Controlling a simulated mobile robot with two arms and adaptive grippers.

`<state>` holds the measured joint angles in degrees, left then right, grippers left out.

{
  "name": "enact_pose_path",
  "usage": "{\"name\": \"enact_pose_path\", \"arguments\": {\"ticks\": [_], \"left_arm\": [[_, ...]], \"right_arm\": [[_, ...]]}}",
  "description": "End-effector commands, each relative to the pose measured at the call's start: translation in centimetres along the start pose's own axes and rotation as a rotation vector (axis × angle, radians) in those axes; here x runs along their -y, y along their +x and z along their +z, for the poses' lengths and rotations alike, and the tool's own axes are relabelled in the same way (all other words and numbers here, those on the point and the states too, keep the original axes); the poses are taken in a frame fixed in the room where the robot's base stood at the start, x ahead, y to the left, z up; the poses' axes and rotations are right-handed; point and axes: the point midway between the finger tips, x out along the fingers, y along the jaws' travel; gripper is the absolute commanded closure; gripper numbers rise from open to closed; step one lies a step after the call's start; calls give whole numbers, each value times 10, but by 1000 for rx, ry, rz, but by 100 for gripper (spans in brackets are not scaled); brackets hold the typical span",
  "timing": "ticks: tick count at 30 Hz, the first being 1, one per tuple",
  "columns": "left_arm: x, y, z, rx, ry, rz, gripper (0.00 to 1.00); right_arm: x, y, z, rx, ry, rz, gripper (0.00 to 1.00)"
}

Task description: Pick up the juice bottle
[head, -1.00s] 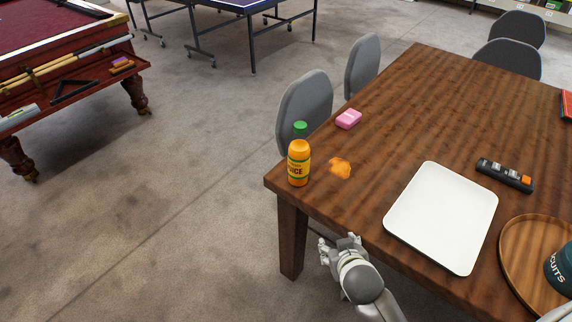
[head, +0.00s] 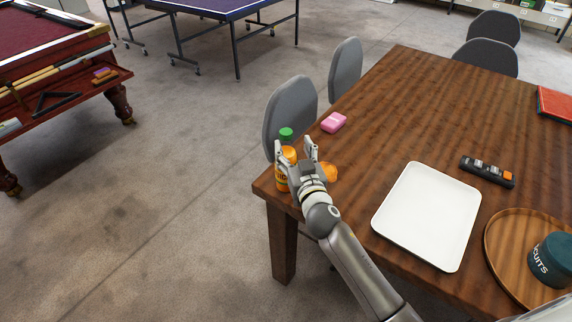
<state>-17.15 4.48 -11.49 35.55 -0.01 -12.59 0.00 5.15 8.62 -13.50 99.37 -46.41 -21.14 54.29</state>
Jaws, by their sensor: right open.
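My left gripper is out of view.
An orange patch (head: 329,172) lies close on the right, and a pink block (head: 334,122) farther back. A white tray (head: 428,215), a remote (head: 487,172) and a round wooden tray (head: 502,262) lie to the right.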

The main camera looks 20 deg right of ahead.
Motion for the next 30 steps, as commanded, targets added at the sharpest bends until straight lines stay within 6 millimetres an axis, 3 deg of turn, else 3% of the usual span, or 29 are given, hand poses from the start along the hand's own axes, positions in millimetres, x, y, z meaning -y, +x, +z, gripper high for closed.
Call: {"name": "enact_pose_path", "arguments": {"ticks": [5, 15, 25, 30], "left_arm": [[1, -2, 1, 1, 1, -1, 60], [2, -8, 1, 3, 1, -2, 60], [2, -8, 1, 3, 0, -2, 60], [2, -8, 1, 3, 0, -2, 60]], "right_arm": [[2, 10, 0, 1, 0, 0, 41], [7, 50, 3, 0, -1, 1, 41], [7, 55, 4, 1, 1, 1, 41], [7, 55, 4, 1, 0, 1, 61]]}}
